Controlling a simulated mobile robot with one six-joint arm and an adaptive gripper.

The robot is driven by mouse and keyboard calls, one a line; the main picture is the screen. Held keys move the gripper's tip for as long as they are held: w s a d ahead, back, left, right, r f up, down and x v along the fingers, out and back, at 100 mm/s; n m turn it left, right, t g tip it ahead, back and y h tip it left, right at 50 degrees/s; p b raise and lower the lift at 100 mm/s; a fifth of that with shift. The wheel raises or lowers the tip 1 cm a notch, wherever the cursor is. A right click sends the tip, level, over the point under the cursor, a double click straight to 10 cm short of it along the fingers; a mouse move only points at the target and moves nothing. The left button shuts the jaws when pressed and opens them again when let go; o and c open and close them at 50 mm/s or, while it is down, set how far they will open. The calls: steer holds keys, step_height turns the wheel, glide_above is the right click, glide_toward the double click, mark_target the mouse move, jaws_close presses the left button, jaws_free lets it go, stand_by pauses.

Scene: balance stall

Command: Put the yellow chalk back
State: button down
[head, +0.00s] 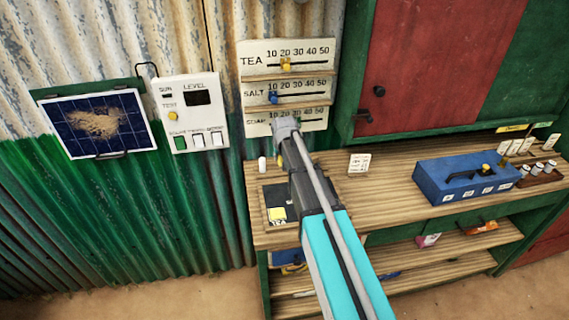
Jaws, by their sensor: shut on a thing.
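My arm reaches up from the bottom of the head view over the wooden bench. My gripper (283,156) is at its far end, above the bench's left part and in front of the SOAP row of the price board; my arm's grey parts mostly hide it. A small bit of yellow (281,161) shows at the gripper, seemingly the yellow chalk held in it; its full shape is hidden. A small white upright piece (262,164) stands on the bench just left of the gripper. I cannot tell whether it is chalk.
A dark tray (267,197) with a yellow block (277,214) lies below the gripper. The price board (250,70) has a yellow and a blue slider. A small card (359,163) and a blue box (440,186) stand on the bench, with bare wood between them.

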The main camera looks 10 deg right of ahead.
steer(key=shift+f+b, duration=0.7)
steer(key=shift+f, duration=0.3)
steer(key=shift+f, duration=0.15)
steer(key=shift+c, duration=2.4)
jaws_free()
steer(key=p+v, duration=1.1)
steer(key=v, duration=0.1)
steer(key=shift+r, duration=0.25)
